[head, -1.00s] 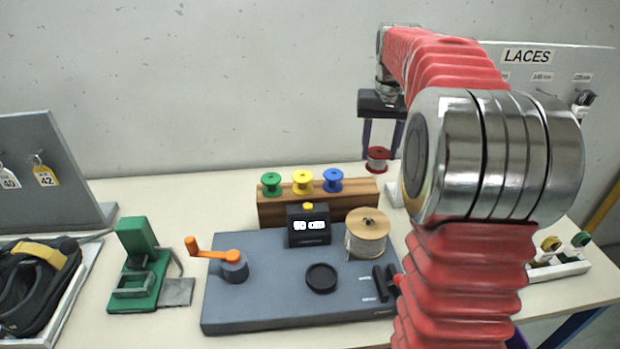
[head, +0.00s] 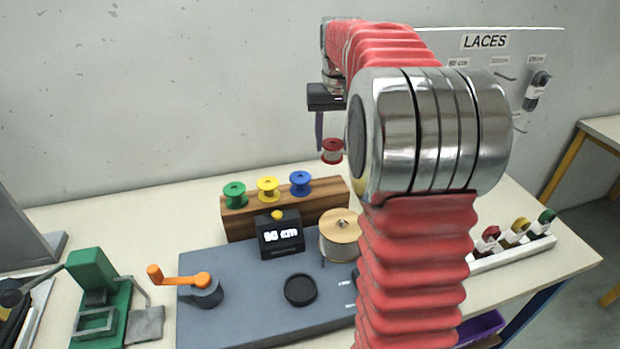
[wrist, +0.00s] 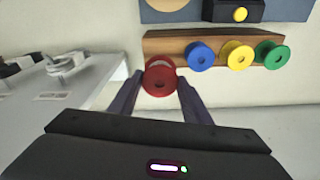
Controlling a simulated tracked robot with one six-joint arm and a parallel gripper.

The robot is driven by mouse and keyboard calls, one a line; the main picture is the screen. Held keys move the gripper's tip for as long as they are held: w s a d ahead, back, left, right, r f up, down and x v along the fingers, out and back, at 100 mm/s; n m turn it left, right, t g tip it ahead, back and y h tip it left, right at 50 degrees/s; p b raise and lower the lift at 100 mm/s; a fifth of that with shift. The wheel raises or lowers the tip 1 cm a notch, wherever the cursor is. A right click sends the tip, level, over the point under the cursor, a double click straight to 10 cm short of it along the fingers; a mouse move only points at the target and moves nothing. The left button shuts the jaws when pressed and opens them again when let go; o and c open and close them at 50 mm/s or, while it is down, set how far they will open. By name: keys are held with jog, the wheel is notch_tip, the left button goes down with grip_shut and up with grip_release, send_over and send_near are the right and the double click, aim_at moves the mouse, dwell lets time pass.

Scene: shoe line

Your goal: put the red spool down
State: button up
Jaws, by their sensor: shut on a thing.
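The red spool (head: 332,151) hangs in the air at the right end of the wooden rack (head: 240,228). My gripper (wrist: 158,84) is shut on the red spool (wrist: 160,79), one finger on each side of it. In the head view the gripper (head: 331,146) points down and my arm hides part of it. The rack carries a green spool (head: 235,194), a yellow spool (head: 268,188) and a blue spool (head: 301,183), all upright. In the wrist view the red spool shows beside the blue spool (wrist: 201,56), above the rack's end, apart from it.
A grey base (head: 235,310) with an orange crank (head: 180,277), a display box (head: 280,238) and a wood-topped spool (head: 341,226) stands before the rack. A LACES board (head: 530,65) stands at the right. A green device (head: 92,275) is at the left. Bare bench shows left of the rack.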

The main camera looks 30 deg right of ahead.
aim_at(333, 146)
notch_tip(333, 146, down, 5)
jog(key=shift+r, duration=0.1)
dwell(0.3)
jog(key=shift+f, duration=1.9)
jog(key=shift+f, duration=0.1)
jog(key=o, duration=1.2)
jog(key=r, duration=0.4)
jog(key=s+r, duration=0.1)
jog(key=r, duration=0.7)
jog(key=shift+s+a+r, duration=0.1)
jog(key=shift+s+a, duration=0.1)
jog(key=shift+a, duration=0.15)
